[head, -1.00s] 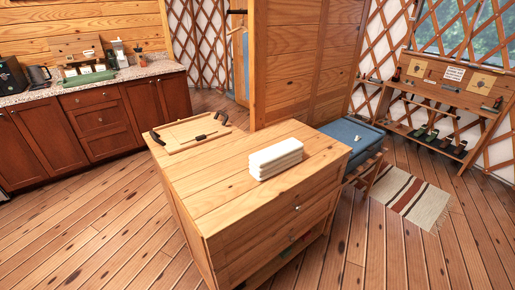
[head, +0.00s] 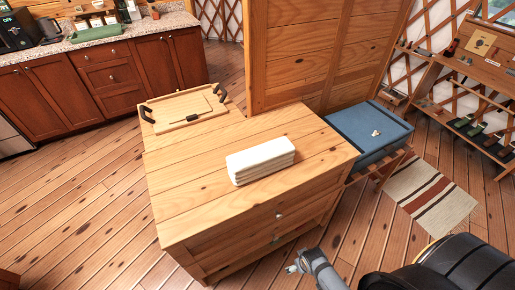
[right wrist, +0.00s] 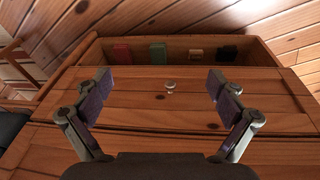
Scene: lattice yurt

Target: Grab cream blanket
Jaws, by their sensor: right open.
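The cream blanket (head: 260,160) is folded into a neat stack. It lies on the top of the wooden chest (head: 190,190), near the middle of its right half. My right gripper (right wrist: 160,84) is open and empty in the right wrist view, with its two fingers spread before the chest's front and a round knob between them. In the head view a part of my right arm shows at the bottom, in front of the chest and lower than the blanket. The blanket is not in the right wrist view. My left gripper is not in view.
A wooden tray (head: 190,108) with black handles lies at the chest's far left. An open compartment (right wrist: 270,52) low in the chest holds several small items. The chest top's front left is bare.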

